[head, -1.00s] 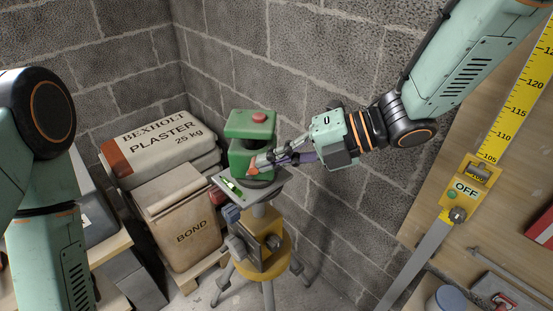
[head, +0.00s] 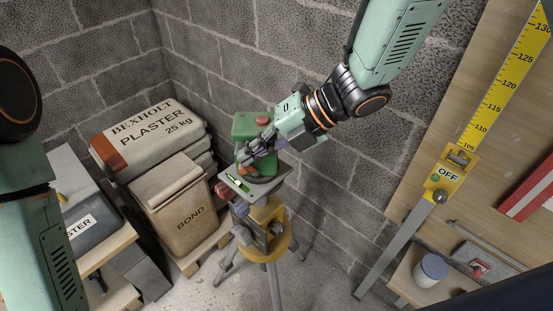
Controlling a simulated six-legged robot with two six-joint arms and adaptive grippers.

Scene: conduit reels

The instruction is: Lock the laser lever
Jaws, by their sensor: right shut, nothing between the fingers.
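The green laser (head: 252,126), with a red button (head: 263,120) on top, sits on a grey plate (head: 268,189) on a yellow-collared tripod (head: 265,240). A small orange-red piece (head: 241,170), perhaps the lever, shows low on the laser's near left side. My right gripper (head: 244,160) reaches in from the upper right, across the laser's front. Its fingers are shut and empty, with the tips close beside the orange-red piece; I cannot tell whether they touch. The fingers hide part of the laser body. My left arm shows at the left edge, but its gripper is out of view.
A bright green vial (head: 237,183) lies on the plate's near left corner. Plaster sacks (head: 150,138) and a bond sack (head: 175,205) stand left of the tripod. A yellow OFF unit (head: 449,174) sits on a ruled staff at right. Block walls stand close behind the laser.

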